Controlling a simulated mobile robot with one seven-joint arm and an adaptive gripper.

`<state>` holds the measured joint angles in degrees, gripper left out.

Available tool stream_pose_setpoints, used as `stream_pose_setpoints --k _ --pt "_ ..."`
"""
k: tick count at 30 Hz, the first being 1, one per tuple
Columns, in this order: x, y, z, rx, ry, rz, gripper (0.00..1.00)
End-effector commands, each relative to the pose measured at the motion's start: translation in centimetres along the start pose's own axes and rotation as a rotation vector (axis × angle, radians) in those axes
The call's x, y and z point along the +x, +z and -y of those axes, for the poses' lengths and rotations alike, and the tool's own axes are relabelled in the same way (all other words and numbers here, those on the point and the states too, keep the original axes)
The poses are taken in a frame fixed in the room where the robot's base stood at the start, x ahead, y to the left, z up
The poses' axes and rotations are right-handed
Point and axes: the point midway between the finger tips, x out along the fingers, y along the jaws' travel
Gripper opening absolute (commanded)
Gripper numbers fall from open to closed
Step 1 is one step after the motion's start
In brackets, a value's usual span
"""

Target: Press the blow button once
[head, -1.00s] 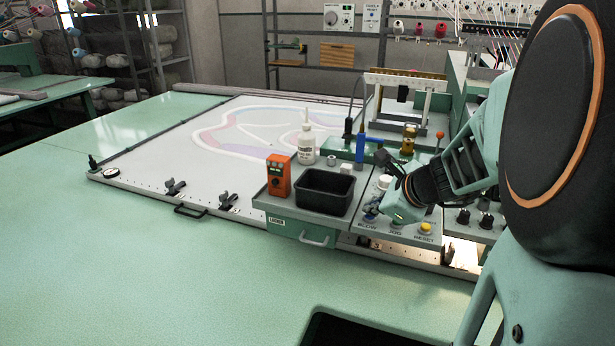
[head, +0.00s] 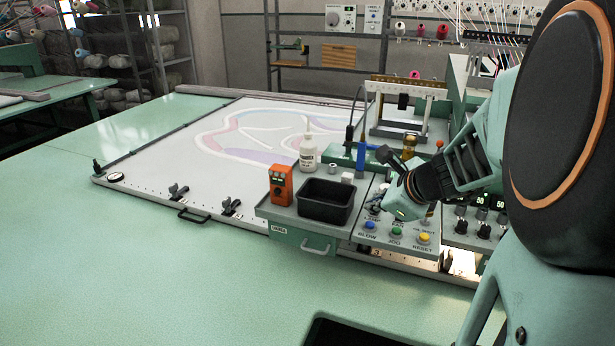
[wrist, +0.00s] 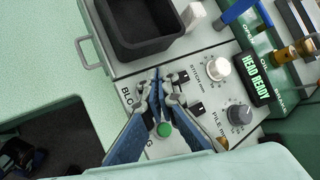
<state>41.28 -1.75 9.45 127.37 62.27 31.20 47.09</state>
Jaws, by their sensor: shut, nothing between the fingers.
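The blue blow button (head: 370,225) sits at the left of the front row on the sloped control panel, above the label BLOW. My gripper (head: 376,207) is shut and empty, its tips just behind the blue button; I cannot tell whether they touch the panel. In the wrist view, the closed fingers (wrist: 160,82) hide the blue button, and only part of its label shows beside them. The green JOG button (head: 396,231) and the yellow RESET button (head: 424,238) stand to its right. The green one also shows in the wrist view (wrist: 165,130).
A black bin (head: 325,201), an orange device (head: 281,184) and a white bottle (head: 308,152) stand left of the panel. Knobs, including a white one (wrist: 215,69), lie behind the buttons. The green table (head: 150,265) in front is clear.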

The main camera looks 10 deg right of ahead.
Motion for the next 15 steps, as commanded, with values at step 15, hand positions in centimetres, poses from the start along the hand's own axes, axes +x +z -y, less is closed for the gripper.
stream_pose_setpoints --k 15 --pt "-2.2 1.6 1.6 -0.002 0.000 0.000 0.00"
